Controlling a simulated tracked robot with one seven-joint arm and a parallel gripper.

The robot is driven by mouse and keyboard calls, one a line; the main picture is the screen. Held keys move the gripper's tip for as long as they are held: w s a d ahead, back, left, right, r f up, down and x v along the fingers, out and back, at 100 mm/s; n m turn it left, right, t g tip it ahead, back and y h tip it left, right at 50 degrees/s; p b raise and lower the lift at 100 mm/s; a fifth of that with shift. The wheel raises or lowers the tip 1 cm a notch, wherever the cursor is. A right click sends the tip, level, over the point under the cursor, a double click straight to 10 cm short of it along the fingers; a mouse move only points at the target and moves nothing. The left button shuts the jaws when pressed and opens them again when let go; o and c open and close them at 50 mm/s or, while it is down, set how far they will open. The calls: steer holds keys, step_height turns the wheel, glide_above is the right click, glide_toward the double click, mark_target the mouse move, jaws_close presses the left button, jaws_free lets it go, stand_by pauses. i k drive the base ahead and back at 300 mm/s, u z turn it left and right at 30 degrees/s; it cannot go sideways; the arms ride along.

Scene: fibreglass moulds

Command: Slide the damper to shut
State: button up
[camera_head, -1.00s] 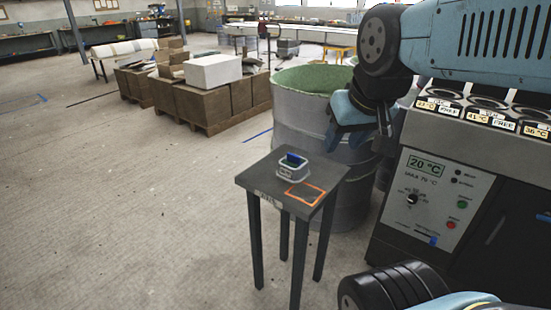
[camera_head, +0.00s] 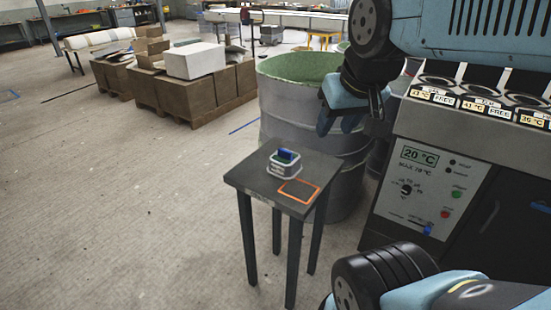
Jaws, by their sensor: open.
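The grey machine (camera_head: 465,150) stands at the right. Its pale front panel (camera_head: 415,190) carries a 20 °C display, a round knob and coloured buttons. A slot low on this panel has a blue slider tab (camera_head: 428,229) at its right end; this looks like the damper, though its label is too small to read. My gripper (camera_head: 338,122) hangs open and empty, fingers down, to the left of the machine in the picture and above the level of the slider. It is apart from the panel.
A small dark table (camera_head: 243,178) stands in front of a large drum (camera_head: 287,104). It bears a grey holder (camera_head: 283,168) with a blue item and an orange outline. Brown boxes (camera_head: 198,95) stand behind left. The floor at left is clear.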

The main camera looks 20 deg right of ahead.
mark_target(427, 230)
steer(key=u, duration=1.25)
steer(key=i, duration=0.1)
steer(key=z, duration=2.75)
